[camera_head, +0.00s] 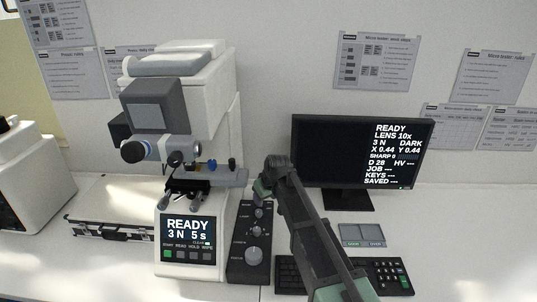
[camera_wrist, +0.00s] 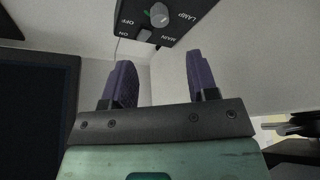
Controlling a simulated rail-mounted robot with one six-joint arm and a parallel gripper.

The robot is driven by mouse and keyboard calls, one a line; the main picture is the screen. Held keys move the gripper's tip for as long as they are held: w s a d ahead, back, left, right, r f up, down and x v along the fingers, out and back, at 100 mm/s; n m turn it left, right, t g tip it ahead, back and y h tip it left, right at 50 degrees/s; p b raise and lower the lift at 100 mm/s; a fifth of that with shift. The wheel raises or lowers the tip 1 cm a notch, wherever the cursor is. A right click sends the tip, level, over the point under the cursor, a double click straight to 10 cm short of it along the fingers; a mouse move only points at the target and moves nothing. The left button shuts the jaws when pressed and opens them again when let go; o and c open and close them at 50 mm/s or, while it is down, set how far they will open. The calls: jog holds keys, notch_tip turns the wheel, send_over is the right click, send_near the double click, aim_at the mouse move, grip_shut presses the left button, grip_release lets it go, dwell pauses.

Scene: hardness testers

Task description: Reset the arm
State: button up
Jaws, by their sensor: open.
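My arm reaches up from the lower right in the head view. Its end stands in front of the gap between the hardness tester (camera_head: 188,95) and the monitor (camera_head: 345,150). My gripper (camera_wrist: 156,78) shows in the wrist view with its two purple fingers spread wide and nothing between them. Beyond the fingertips in the wrist view is a dark control box (camera_wrist: 172,27) with a lamp knob and a main on/off switch. The tester's front screen reads READY, 3 N, 5 s.
A dark knob panel (camera_head: 251,250) stands right of the tester. A silver case (camera_head: 112,207) lies left. The bench at far right is clear.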

jog(key=s+d+m+g+h, duration=0.1)
jog(key=s+d+m, duration=0.2)
jog(key=s+d, duration=0.7)
jog(key=s+d+f+m+g+h, duration=0.1)
jog(key=s+d+m, duration=0.3)
jog(key=s+d, duration=0.5)
jog(key=s+g, duration=0.1)
jog(key=s, duration=0.7)
jog(key=shift+s+d+f+g+h, duration=0.15)
jog(key=shift+s+d+g+h, duration=0.15)
jog(key=shift+s+d, duration=0.1)
jog(key=shift+w, duration=0.1)
notch_tip(320, 180, down, 13)
jog(key=b, duration=1.2)
jog(key=shift+b, duration=0.35)
jog(key=shift+r+p, duration=0.45)
jog(key=shift+r, duration=0.15)
